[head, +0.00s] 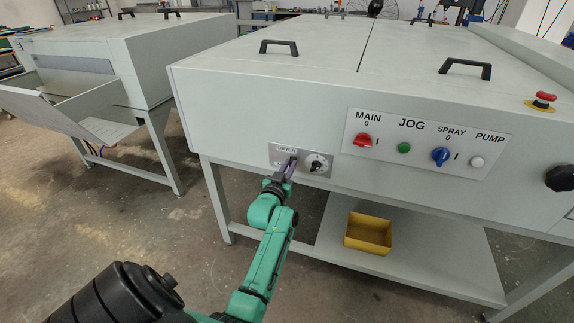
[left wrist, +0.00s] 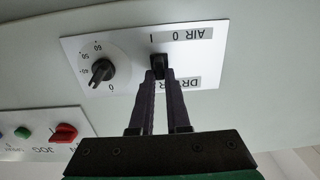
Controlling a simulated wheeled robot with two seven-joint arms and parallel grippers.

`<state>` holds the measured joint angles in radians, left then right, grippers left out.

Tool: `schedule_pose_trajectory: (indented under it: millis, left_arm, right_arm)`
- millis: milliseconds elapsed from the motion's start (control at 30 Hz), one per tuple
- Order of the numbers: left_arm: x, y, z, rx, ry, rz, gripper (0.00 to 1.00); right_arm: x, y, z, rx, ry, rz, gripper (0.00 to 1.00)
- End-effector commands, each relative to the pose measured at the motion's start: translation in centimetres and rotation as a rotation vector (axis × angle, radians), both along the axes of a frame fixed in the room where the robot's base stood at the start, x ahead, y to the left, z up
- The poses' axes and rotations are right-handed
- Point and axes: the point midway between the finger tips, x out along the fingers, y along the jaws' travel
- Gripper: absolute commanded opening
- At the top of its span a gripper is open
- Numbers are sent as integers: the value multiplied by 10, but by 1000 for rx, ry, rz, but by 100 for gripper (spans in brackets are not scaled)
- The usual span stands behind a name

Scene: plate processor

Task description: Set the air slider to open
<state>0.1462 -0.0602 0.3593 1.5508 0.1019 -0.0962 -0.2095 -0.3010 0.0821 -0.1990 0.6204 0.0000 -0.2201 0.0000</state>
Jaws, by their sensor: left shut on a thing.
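The air slider, a small black knob (left wrist: 160,62), is on a light panel plate (left wrist: 208,72) with an AIR 0 I label and a DRYER label, which look inverted in the left wrist view. The plate (head: 275,163) is on the machine's front in the head view. My left gripper (head: 291,166) is at the plate and hides the slider there. In the left wrist view, my left gripper's two dark fingers (left wrist: 162,78) are close together and shut on the slider knob. I cannot tell for certain which mark the knob stands at. My right gripper is not in view.
A dial (head: 317,164) with a black pointer is beside the slider on the same plate. A panel (head: 430,170) with red, green, blue and white controls is to the right. A red emergency button (head: 543,98) and black knob (head: 560,178) are farther right. A yellow bin (head: 368,233) is below.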

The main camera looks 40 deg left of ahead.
Motion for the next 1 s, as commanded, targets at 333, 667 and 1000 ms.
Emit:
schedule_pose_trajectory:
  millis: [333, 667, 1000]
  left_arm:
    - [1, -2, -1, -3, 3, -5, 45]
    - [-35, -15, -2, -4, 6, -4, 45]
    - [-122, -45, -3, -4, 6, -5, 45]
  right_arm:
    - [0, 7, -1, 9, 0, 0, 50]
    - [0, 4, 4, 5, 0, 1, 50]
    - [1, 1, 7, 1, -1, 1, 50]
